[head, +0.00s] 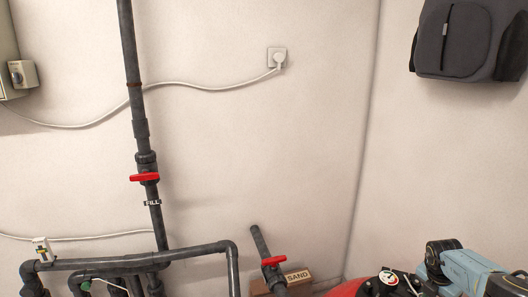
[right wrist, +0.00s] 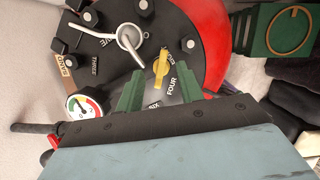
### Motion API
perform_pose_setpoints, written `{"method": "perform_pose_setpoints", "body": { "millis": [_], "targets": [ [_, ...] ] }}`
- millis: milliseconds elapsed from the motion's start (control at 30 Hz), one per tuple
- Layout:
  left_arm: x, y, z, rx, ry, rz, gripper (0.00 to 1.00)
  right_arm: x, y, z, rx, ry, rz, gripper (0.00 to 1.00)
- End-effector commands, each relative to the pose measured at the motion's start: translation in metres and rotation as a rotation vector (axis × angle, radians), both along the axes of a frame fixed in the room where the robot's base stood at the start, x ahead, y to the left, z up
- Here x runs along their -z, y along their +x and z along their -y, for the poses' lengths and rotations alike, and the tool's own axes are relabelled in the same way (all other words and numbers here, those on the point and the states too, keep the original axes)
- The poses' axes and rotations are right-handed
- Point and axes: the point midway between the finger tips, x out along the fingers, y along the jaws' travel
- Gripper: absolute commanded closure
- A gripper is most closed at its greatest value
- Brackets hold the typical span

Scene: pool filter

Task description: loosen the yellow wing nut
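The yellow wing nut (right wrist: 161,66) stands on the black lid (right wrist: 110,65) of a red filter tank (right wrist: 203,22), near the label "FOUR", in the right wrist view. My right gripper (right wrist: 159,80) is open, its two green fingers apart. In the picture the wing nut lies between and just beyond the fingertips. I cannot tell whether a finger touches it. In the head view only a corner of the tank lid (head: 372,286) shows at the bottom right, beside my right arm; the wing nut cannot be made out there. My left gripper is not in view.
A pressure gauge (right wrist: 84,106) sits left of the fingers. A bent metal handle (right wrist: 128,38) and several dark bolts stand on the lid near the nut. A dark green object with a tan ring (right wrist: 284,30) is at right. Grey pipes (head: 145,262) run at lower left.

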Motion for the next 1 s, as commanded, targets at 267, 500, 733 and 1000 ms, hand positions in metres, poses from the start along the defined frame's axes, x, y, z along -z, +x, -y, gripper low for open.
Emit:
{"method": "perform_pose_setpoints", "body": {
  "millis": [267,500,733,1000],
  "targets": [
    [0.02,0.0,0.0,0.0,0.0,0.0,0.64,0.02,0.0,0.0,-0.001,0.0,0.0,0.63],
    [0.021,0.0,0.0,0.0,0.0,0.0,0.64,0.021,0.0,0.0,-0.001,0.0,0.001,0.63],
    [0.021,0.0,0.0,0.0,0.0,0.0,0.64,0.021,0.0,0.0,-0.001,0.0,0.001,0.8],
    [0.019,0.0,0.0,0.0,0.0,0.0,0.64,0.02,-0.001,0.001,-0.019,0.001,-0.001,1.0]
  ]
}}
